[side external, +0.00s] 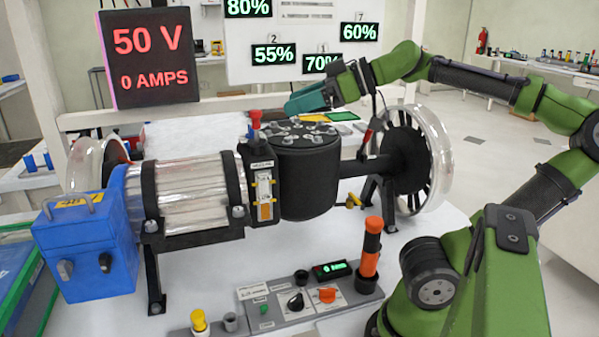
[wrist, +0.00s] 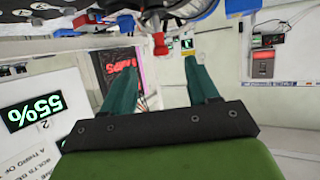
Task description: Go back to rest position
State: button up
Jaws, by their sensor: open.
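My gripper (side external: 308,99) is in the side view above the black motor housing (side external: 308,180), at the upper middle. Its teal fingers point left and a little down. In the wrist view my gripper (wrist: 165,75) shows two teal fingers spread apart with nothing held between them. My green arm reaches in from the right, bent high over the bench. A red knob (side external: 255,119) stands left of the fingertips, apart from them. The chassis rig carries a blue box (side external: 85,245) at its left end and a clear-rimmed wheel (side external: 435,160) at its right.
A display (side external: 150,58) reading 50 V and 0 AMPS stands at the back left. A white board (side external: 300,40) with percentage readouts is behind my gripper. A control panel (side external: 285,305) and an orange-black cylinder (side external: 370,248) are at the front. Floor at the right is open.

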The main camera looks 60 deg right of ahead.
jog(key=v, duration=0.5)
jog(key=a+f+m+g+h, duration=0.2)
jog(key=a+f+m+g, duration=0.3)
jog(key=a+f, duration=1)
notch_tip(320, 180, down, 3)
jog(key=m, duration=0.3)
jog(key=shift+a+r+g+h, duration=0.2)
jog(key=shift+a+g+h, duration=0.1)
